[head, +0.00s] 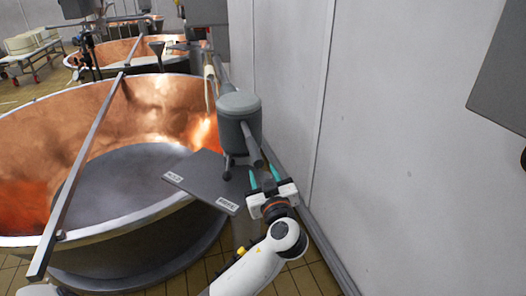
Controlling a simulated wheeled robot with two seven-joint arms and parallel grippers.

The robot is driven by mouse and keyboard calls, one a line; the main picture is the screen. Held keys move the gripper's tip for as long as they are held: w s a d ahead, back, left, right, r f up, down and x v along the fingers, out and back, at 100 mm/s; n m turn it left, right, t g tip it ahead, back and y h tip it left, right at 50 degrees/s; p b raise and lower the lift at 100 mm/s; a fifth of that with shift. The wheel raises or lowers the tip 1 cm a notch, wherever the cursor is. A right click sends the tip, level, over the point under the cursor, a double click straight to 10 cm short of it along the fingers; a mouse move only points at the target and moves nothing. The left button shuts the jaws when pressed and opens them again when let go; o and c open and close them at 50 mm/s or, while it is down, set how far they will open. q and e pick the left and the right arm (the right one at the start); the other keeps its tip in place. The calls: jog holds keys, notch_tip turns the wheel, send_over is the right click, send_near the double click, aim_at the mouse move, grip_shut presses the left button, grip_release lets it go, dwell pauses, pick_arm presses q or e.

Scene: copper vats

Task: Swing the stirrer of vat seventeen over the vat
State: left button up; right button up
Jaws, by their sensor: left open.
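The nearest copper vat (60,130) fills the left of the head view, with a pale steel rim and a grey floor inside. No number seventeen can be read on it. A grey stirrer drive (239,112) with a rounded cap stands at the vat's right side, near the wall. A grey bar (251,146) runs from the drive down toward my left gripper (264,176). That gripper is open, its teal fingers on either side of the bar's lower end. Whether they touch it I cannot tell. My right gripper is not in view.
A grey plate (203,174) with two white labels juts over the vat's right rim. A long grey beam (82,165) crosses the vat. A white wall (390,140) closes off the right. More copper vats (112,52) and a wheeled cart (32,55) stand behind.

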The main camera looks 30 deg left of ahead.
aim_at(255, 154)
pick_arm(q)
jog(key=p+x, duration=0.1)
jog(key=x, duration=0.3)
jog(key=shift+s+a+r, duration=0.1)
jog(key=shift+s+r, duration=0.1)
jog(key=x, duration=0.2)
jog(key=p+x, duration=0.1)
jog(key=x, duration=0.2)
jog(key=shift+w+f+p, duration=0.25)
jog(key=shift+w+p, duration=0.05)
jog(key=shift+w+a, duration=0.25)
jog(key=shift+a, duration=0.05)
jog(key=shift+f, duration=0.1)
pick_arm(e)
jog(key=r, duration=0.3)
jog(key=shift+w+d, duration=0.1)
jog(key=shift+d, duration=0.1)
pick_arm(q)
grip_shut()
